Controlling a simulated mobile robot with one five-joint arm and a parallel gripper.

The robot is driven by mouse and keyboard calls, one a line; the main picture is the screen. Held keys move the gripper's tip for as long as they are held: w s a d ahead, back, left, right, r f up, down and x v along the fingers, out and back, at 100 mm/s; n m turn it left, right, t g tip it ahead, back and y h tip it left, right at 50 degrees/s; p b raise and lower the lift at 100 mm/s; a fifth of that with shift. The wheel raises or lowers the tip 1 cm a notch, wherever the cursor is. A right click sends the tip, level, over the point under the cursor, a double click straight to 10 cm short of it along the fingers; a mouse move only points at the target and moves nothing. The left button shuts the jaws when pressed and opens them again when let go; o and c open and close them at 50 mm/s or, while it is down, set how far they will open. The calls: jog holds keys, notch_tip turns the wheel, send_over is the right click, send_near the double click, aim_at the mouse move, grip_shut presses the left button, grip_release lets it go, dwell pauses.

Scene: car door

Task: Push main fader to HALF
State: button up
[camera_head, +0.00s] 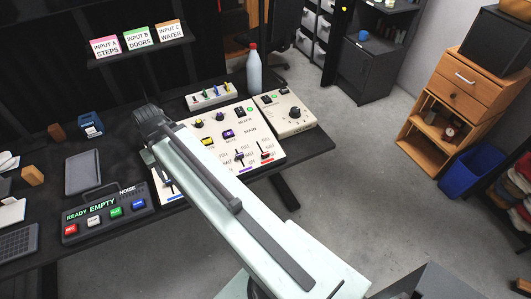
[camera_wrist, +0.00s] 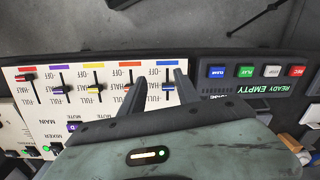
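The mixer panel (camera_head: 215,135) lies on the dark desk; it also shows, inverted, in the wrist view (camera_wrist: 20,120). Its MAIN label is near the end column, whose fader (camera_wrist: 25,77) has a red knob, at the left in the wrist view. This knob sits between the slot's OFF end and its middle; the head view shows it (camera_head: 266,155) at the panel's right. My arm hides the gripper in the head view.
A small console (camera_head: 108,212) with coloured buttons lies beside the mixer. A beige box with a black dial (camera_head: 290,113) adjoins its other side. A bottle (camera_head: 254,72) and a small switch box (camera_head: 210,96) stand behind. Purple (camera_wrist: 61,88) and yellow (camera_wrist: 94,88) faders lie between.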

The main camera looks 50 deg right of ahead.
jog(key=s+d+f+m+y+b, duration=0.15)
jog(key=d+m, duration=0.35)
jog(key=d, duration=0.5)
jog(key=s+d+f+m+y+b, duration=0.1)
jog(key=d+f+m+b, duration=0.3)
jog(key=d, duration=0.6)
jog(key=m+t+b, duration=0.2)
jog(key=m+t, duration=0.1)
jog(key=m, duration=0.8)
send_near(266, 153)
jog(key=f, duration=0.1)
jog(key=shift+y, duration=0.35)
jog(key=b+x, duration=0.6)
jog(key=x, duration=0.1)
jog(key=shift+w+d+f, duration=0.1)
jog(key=shift+w+d, duration=0.05)
jog(key=shift+w+a+f+b, duration=0.2)
jog(key=shift+f+b, duration=0.2)
jog(key=shift+b, duration=0.05)
jog(key=shift+r, duration=0.15)
grip_shut()
